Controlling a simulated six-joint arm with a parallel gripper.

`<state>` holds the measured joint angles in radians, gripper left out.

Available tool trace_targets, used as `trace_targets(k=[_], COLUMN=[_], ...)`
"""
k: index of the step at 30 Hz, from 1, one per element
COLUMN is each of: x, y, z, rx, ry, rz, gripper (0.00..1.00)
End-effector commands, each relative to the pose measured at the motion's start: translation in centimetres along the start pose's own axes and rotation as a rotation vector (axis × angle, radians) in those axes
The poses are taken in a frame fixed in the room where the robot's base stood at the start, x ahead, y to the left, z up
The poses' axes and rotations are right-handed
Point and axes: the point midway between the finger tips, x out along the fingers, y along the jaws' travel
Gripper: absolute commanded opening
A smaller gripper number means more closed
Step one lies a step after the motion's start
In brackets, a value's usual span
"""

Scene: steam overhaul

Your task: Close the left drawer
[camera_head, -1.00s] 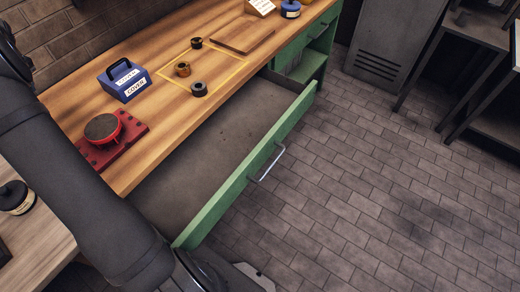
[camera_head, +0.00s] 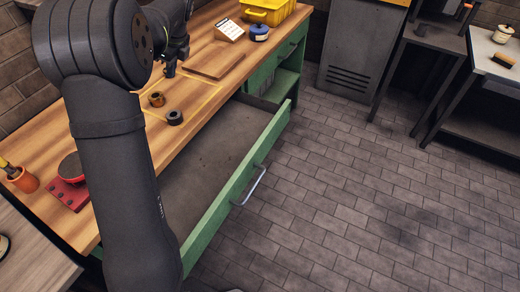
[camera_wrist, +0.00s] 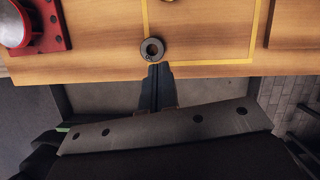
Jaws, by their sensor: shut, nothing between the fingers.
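The left drawer (camera_head: 225,194) stands pulled far out from the workbench, with a green front and a silver bar handle (camera_head: 252,186). Its grey interior looks empty where it shows; the near end is hidden behind my arm. In the wrist view, the drawer interior (camera_wrist: 215,90) lies below my gripper (camera_wrist: 156,68). The gripper's dark fingers are together, with nothing between them. They appear over the bench's front edge, close in the picture to a dark ring. In the head view, my wrist hangs above the bench at the upper left, apart from the handle.
The wooden bench top (camera_head: 215,92) holds a dark ring (camera_head: 175,117), a brass piece (camera_head: 157,99), a red fixture (camera_head: 70,180) and a wooden board (camera_head: 211,60). A grey cabinet (camera_head: 361,55) stands beyond. The brick floor (camera_head: 350,190) before the drawer is clear.

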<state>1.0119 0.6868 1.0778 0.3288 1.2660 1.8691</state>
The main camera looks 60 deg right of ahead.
Motion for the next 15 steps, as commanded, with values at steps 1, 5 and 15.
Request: trace_targets(k=[1,5,15], x=[-1.2,-4.0,-10.3], y=[-1.1,-2.7,-2.1], z=[-3.4,-11.1,-29.0], rx=[0.024,0.058,0.138], ry=[0.000,-0.003,-0.026], rz=[-0.007,-0.017,-0.047], gripper=[0.00,0.00,0.00])
